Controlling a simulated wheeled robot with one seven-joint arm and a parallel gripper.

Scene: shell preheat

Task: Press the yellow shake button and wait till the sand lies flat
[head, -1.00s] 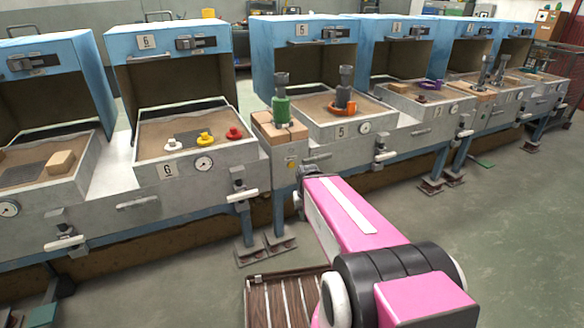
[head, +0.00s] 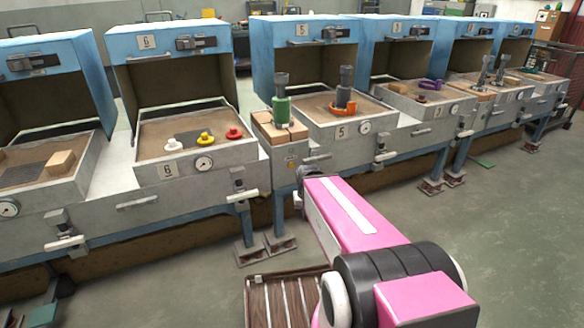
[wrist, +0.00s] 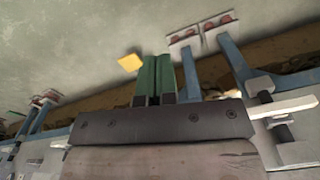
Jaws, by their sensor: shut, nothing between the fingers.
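The fingertips are not clear there.
A wooden block with a green-based tool (head: 282,105) stands between trays 6 and 5. Tray 5 (head: 341,131) holds an orange ring around a dark tool. White handles (head: 242,195) stick out from the bench front. A small yellow piece (wrist: 131,62) shows beside my fingers. Open floor lies at right.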

